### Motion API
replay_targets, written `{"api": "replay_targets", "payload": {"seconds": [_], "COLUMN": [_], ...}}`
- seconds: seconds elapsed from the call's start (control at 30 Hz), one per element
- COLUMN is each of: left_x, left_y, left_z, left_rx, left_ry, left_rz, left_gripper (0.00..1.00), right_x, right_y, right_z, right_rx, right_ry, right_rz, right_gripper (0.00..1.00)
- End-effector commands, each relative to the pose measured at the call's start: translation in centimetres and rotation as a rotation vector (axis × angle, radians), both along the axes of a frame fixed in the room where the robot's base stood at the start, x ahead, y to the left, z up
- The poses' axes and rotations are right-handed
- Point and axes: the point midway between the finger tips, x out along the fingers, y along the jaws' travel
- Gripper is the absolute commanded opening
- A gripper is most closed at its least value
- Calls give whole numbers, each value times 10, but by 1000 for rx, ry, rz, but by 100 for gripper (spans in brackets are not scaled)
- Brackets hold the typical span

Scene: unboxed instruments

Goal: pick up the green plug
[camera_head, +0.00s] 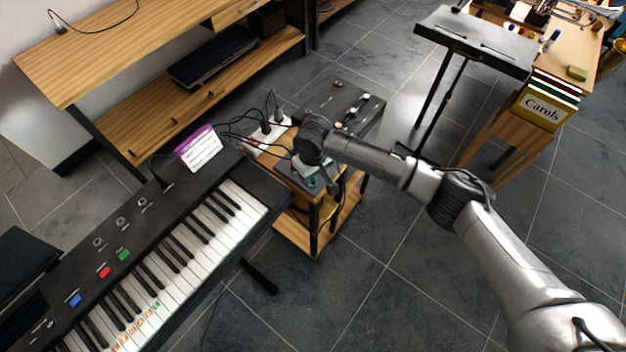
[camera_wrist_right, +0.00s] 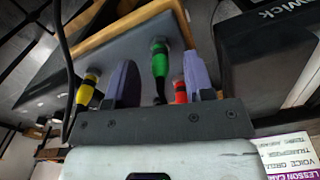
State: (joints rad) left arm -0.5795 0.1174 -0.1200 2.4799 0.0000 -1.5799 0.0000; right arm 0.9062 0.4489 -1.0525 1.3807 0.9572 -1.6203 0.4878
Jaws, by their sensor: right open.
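The green plug (camera_wrist_right: 160,60) stands out from a grey panel in the right wrist view, with a dark tip at its lower end. My right gripper (camera_wrist_right: 159,72) is open, and its two purple-grey fingers lie to either side of the green plug in the picture, with gaps. I cannot tell whether the plug is fully between them in depth. A red plug (camera_wrist_right: 180,92) shows close by the right finger, and a yellow plug (camera_wrist_right: 87,90) is left of the left finger. In the head view my right gripper (camera_head: 309,170) is over the small equipment stand, and the plugs are too small to make out. My left gripper is out of view.
The keyboard (camera_head: 180,255) lies left of the wooden stand (camera_head: 305,235). A black box (camera_head: 345,105) and cables sit on the stand behind my wrist. A music stand (camera_head: 475,40) is at the upper right. A dark cable (camera_wrist_right: 65,60) hangs at the left of the wrist view.

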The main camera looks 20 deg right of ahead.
Motion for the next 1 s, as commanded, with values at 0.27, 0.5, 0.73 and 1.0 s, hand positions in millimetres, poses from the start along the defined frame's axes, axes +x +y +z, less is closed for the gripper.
{"api": "replay_targets", "payload": {"seconds": [0.27, 0.5, 0.73, 1.0], "left_x": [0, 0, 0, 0], "left_y": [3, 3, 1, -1], "left_z": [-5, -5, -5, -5], "left_rx": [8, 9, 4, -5], "left_ry": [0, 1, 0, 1], "left_rz": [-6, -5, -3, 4], "left_gripper": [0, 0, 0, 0], "right_x": [0, 0, 0, 0], "right_y": [0, 0, 0, 0], "right_z": [-16, -16, -15, -15], "right_rx": [0, 0, 0, 0], "right_ry": [0, 0, 0, 0], "right_rz": [0, 1, 1, 1], "right_gripper": [48, 34, 12, 0]}}
